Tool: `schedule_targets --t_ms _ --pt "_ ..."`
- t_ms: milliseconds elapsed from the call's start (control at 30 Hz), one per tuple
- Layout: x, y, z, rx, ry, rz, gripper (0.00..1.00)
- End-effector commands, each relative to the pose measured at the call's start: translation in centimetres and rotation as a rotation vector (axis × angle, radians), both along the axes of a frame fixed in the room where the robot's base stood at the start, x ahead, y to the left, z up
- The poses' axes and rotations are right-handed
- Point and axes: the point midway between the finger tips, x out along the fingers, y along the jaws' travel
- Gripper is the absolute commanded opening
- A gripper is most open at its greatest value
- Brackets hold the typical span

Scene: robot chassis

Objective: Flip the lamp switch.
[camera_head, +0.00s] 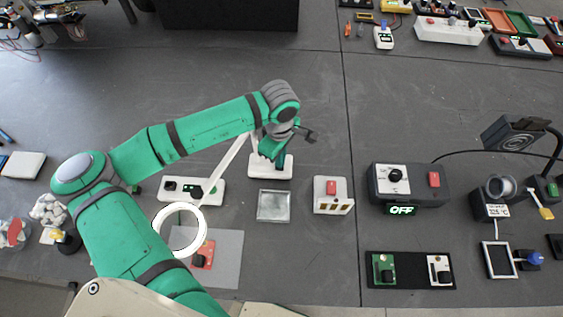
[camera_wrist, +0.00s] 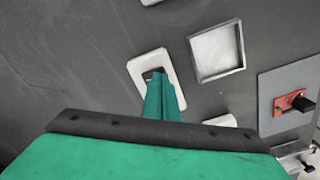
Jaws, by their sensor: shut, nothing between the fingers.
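The lamp has a white ring head (camera_head: 160,243) at the lower left and a long white arm (camera_head: 226,160) rising toward my wrist. A white rounded base plate (camera_head: 256,172) lies on the table under my gripper; it also shows in the wrist view (camera_wrist: 137,67). A small dark part, seemingly the switch (camera_wrist: 153,72), sits on this plate at my fingertips. My gripper (camera_head: 280,162) is shut and empty, pointing down over the plate. The wrist view shows its green fingers (camera_wrist: 158,80) covering much of the plate. I cannot tell whether they touch the switch, or its position.
A square metal tray (camera_head: 273,219) lies just in front of the plate. A white box with a red button (camera_head: 331,186) and a dark control box reading OFF (camera_head: 440,198) stand to the right. A white strip (camera_head: 210,197) is at left.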

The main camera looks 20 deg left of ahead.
Motion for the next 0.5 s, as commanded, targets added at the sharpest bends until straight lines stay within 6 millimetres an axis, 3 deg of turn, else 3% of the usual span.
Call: schedule_targets --t_ms 500 --pt "0.09 -0.31 -0.68 0.0 0.001 -0.006 0.0"
